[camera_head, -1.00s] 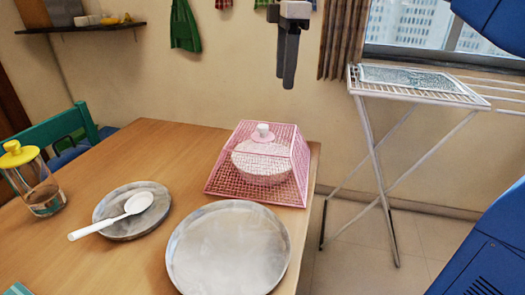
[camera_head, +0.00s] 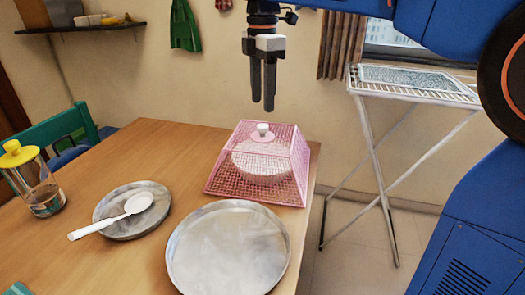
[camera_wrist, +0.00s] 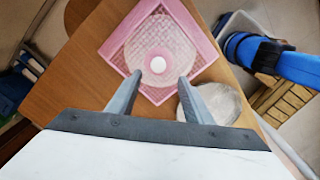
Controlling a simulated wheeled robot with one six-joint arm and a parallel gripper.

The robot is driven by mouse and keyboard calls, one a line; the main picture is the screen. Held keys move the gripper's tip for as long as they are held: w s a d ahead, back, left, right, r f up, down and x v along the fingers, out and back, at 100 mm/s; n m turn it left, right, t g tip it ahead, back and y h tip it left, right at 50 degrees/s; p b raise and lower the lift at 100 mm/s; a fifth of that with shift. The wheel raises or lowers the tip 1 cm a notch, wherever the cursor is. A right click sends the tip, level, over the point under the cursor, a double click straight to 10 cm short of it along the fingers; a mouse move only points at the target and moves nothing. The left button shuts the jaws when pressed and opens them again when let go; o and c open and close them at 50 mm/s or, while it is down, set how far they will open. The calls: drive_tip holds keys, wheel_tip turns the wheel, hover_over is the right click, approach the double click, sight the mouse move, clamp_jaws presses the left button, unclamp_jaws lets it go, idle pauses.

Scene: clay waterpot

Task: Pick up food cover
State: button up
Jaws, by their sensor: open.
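The food cover (camera_head: 284,184) is a pink mesh box with sloping sides and a white knob (camera_head: 263,129) on top. It stands at the far right corner of the wooden table, and a pale round shape shows through its mesh. My gripper (camera_head: 263,108) hangs above the cover, fingers pointing down, with a gap between the fingertips and the knob. In the wrist view my gripper (camera_wrist: 158,78) is open and empty. There the knob (camera_wrist: 158,65) shows between and just beyond the fingertips, with the pink cover (camera_wrist: 190,30) around it.
A large metal tray (camera_head: 228,250) lies in front of the cover. A smaller plate (camera_head: 118,228) holding a white spoon (camera_head: 138,203) and a yellow-lidded jar (camera_head: 42,190) are to the left. A drying rack (camera_head: 385,195) stands right of the table.

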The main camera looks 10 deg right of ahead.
sight(262, 126)
drive_tip(key=shift+w+f, duration=0.2)
drive_tip(key=shift+f, duration=3.6)
clamp_jaws()
